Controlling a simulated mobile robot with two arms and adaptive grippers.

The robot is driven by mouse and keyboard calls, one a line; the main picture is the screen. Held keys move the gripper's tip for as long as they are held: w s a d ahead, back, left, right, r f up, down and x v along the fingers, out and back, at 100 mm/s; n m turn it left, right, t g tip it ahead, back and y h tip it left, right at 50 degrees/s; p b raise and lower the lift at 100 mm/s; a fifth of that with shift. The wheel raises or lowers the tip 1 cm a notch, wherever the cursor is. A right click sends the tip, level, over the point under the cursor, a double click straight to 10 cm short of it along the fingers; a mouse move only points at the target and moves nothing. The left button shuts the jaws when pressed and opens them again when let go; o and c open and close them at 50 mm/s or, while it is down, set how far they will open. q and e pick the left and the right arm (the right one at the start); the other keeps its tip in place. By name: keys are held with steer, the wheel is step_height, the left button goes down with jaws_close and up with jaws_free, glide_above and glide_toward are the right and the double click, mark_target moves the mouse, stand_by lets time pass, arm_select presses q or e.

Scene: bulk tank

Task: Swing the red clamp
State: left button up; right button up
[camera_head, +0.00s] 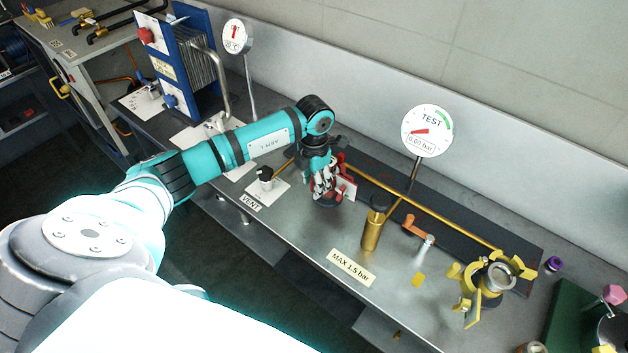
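The red clamp (351,191) is on the bench at the middle of the head view, at the left end of a brass pipe. Only small red parts of it show; my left gripper and wrist hide most of it. My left gripper (325,190) points down at the clamp, its fingers beside or over the red parts. I cannot tell whether the fingers touch it or how far they are closed. A pale tag or plate (346,189) shows beside the fingers. My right gripper is not in view.
A brass pipe (420,205) runs right to a yellow clamp (467,309). A TEST gauge (427,130), brass cylinder (372,233) and orange-handled valve (417,227) stand nearby. A black-knobbed vent valve (265,175) is left of my gripper. The front bench strip is mostly clear.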

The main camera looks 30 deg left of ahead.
arm_select(q)
jaws_close()
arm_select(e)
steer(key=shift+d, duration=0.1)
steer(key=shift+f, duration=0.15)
